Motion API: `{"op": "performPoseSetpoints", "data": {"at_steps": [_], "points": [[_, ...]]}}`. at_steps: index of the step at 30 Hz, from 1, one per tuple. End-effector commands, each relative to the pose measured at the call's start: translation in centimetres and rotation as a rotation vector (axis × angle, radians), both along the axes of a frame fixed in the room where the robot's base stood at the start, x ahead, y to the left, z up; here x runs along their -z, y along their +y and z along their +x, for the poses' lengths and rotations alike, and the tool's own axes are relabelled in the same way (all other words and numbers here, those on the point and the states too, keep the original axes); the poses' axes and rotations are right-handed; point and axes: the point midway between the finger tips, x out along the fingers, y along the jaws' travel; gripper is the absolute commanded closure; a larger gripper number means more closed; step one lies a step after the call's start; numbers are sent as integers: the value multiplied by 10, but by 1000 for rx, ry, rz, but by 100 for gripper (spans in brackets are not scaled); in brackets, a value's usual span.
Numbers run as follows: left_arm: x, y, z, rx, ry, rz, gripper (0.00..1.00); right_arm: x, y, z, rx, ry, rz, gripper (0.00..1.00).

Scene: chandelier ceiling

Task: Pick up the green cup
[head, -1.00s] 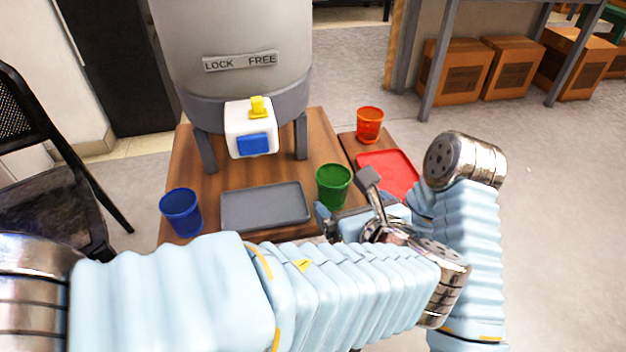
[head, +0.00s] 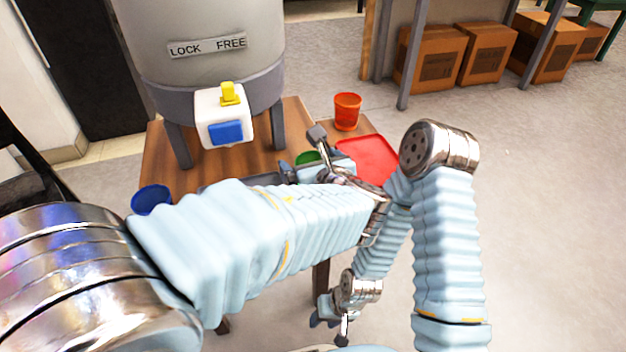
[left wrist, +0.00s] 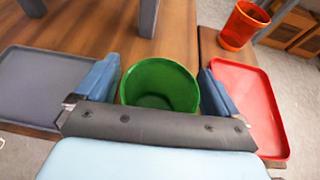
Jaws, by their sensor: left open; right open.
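The green cup (head: 308,158) stands upright on the wooden table, mostly hidden in the head view behind my left arm and gripper. In the left wrist view the green cup (left wrist: 160,86) sits between the two spread blue fingers, with its open rim up and its inside empty. My left gripper (head: 306,168) is open around the cup; small gaps seem to show between fingers and cup, but contact is hard to tell. My right gripper (head: 328,322) hangs low in front of the table, away from the cup, open and empty.
A grey tray (left wrist: 40,85) lies left of the cup and a red tray (left wrist: 250,105) right of it. An orange-red cup (head: 347,112) stands behind the red tray. A blue cup (head: 150,199) is at the left. A large dispenser (head: 205,60) on legs stands behind.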

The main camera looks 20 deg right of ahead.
Motion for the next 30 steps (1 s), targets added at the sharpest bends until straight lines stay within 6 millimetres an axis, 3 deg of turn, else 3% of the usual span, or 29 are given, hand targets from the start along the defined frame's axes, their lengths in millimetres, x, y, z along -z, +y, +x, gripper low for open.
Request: {"op": "performPoseSetpoints", "data": {"at_steps": [8,18,26,30], "points": [[1,0,3,0,0,0,6,0,0,0,0,0,0,57],[1,0,3,0,0,0,57,0,0,0,0,0,0,57],[-1,0,3,0,0,0,58,-1,0,0,0,0,0,57],[-11,0,3,1,0,-1,58,-5,0,0,0,-1,0,57]]}}
